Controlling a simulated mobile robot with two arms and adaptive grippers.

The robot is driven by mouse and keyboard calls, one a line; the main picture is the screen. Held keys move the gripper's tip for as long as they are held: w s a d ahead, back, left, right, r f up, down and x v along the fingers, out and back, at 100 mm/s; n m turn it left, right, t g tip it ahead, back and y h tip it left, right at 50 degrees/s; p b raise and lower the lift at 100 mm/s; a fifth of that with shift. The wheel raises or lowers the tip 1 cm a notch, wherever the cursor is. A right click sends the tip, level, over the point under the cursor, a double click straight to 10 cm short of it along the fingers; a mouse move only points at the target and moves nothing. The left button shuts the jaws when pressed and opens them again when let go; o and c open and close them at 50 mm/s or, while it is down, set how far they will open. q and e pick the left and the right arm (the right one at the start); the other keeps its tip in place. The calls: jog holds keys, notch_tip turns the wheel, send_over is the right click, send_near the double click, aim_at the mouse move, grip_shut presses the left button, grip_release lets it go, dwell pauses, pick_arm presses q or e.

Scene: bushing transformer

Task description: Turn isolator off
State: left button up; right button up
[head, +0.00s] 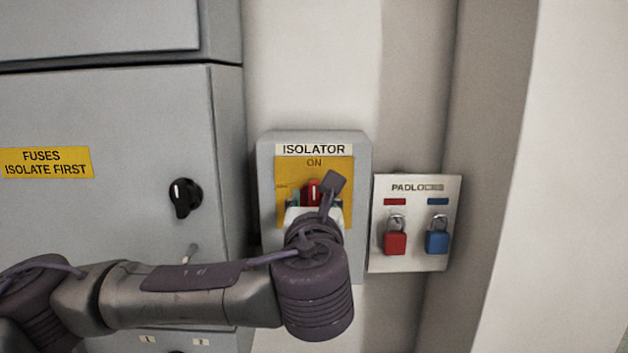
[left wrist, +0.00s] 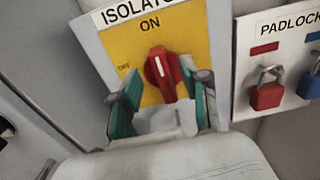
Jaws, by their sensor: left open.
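The isolator (head: 266,180) is a grey box on the wall with a yellow plate marked ON and a red rotary handle (head: 313,190). In the left wrist view the red handle (left wrist: 161,76) has a white line on it that points up, roughly toward the ON label. My left gripper (head: 314,200) is in front of the isolator and partly hidden by my own arm in the head view. In the left wrist view its green-padded fingers (left wrist: 163,102) are open, one on each side of the handle's lower part. Whether they touch it cannot be told. My right gripper is not in view.
A padlock board (head: 416,252) with a red padlock (head: 396,240) and a blue padlock (head: 437,240) hangs just right of the isolator. A grey cabinet (head: 120,110) with a black knob (head: 185,197) stands at the left. Bare wall lies above the isolator.

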aim_at(314, 195)
pick_arm(q)
jog(key=shift+w+p, duration=0.45)
jog(key=shift+w, duration=1.2)
grip_shut()
